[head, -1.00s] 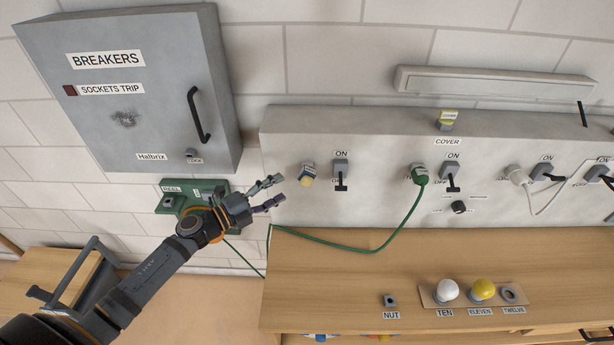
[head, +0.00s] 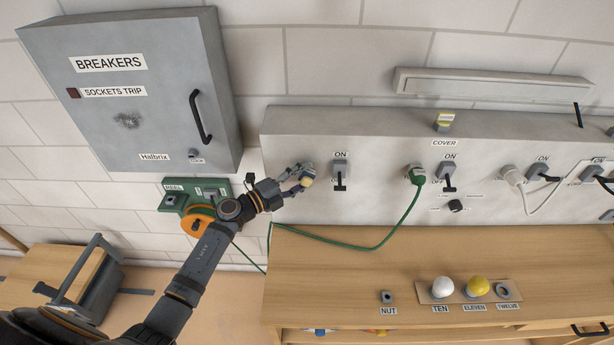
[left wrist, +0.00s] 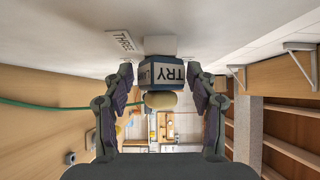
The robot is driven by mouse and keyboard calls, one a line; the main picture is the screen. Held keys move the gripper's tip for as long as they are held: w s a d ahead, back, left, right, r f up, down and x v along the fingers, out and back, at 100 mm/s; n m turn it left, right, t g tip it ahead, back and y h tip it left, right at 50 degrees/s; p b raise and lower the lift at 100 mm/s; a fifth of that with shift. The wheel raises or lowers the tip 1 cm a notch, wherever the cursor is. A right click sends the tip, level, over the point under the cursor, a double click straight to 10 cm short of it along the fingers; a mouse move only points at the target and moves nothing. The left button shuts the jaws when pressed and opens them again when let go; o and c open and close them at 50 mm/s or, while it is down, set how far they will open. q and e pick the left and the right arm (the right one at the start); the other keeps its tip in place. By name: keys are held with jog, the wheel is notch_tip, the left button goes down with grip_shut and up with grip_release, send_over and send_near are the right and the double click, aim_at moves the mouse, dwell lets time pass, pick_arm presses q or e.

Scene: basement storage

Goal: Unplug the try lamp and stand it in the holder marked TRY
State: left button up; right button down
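The try lamp (head: 307,181), a small blue-and-white body with a cream end, is plugged into the leftmost socket of the grey wall panel. In the left wrist view its block (left wrist: 165,74) shows the letters TRY, with the cream bulb end (left wrist: 160,100) toward me. My left gripper (head: 301,178) is at the lamp, its open fingers on either side of the block. A gap shows on the left side; whether the right finger touches is hard to tell. No holder marked TRY can be made out. My right gripper is not in view.
Beside the lamp is a switch (head: 340,173) with its lever down. A green plug (head: 415,174) trails a green cable over the wooden bench (head: 340,275). White and yellow bulbs stand on a small board (head: 426,293). The breaker box (head: 140,90) is at upper left.

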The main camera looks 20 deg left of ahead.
aim_at(306, 185)
pick_arm(q)
jog(key=c, duration=1)
jog(key=shift+s, duration=0.1)
jog(key=shift+s, duration=0.15)
jog(key=shift+s+d+p, duration=0.1)
jog(key=shift+s+p, duration=0.15)
jog(key=shift+p, duration=0.05)
jog(key=shift+s, duration=0.2)
jog(key=shift+s+d, duration=0.1)
jog(key=shift+s, duration=0.1)
jog(key=shift+s+d+p, duration=0.3)
jog(key=shift+s+p, duration=0.3)
jog(key=shift+s, duration=0.35)
